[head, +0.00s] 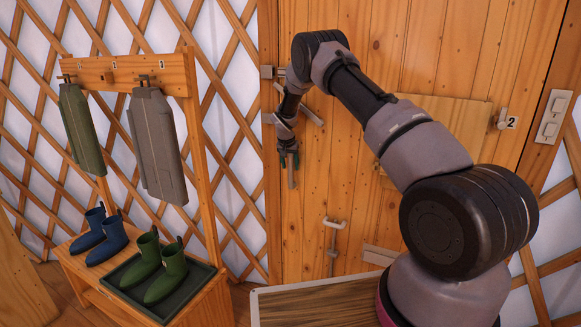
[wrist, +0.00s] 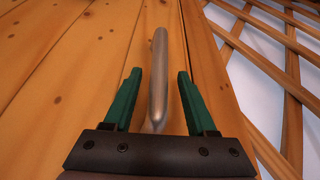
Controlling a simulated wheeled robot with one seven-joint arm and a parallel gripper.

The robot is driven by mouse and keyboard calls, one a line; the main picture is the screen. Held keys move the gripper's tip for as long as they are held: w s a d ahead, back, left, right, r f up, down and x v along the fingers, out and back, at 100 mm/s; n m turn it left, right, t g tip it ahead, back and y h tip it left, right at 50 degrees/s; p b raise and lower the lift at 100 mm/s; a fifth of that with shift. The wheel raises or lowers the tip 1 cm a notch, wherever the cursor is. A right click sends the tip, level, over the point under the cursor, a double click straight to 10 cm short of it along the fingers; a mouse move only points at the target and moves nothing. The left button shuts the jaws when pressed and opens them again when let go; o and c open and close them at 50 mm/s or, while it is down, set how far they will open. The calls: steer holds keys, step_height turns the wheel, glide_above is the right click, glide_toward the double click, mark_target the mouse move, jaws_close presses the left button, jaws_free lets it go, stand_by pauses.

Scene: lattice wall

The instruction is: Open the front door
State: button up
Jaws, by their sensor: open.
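The front door (head: 455,50) is a tall wall of vertical wooden planks, and it appears closed. In the wrist view, the green fingers of my gripper (wrist: 158,76) are open, one on each side of the bar, with visible gaps to both. In the head view, the handle is mostly hidden by my gripper.
A wooden rack (head: 130,70) with hanging green and grey garments stands left of the door. Blue boots (head: 103,236) and green boots (head: 155,270) sit below.

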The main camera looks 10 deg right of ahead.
steer(key=shift+w+d+f, duration=0.15)
steer(key=shift+f, duration=0.25)
jaws_close()
stand_by(1.2)
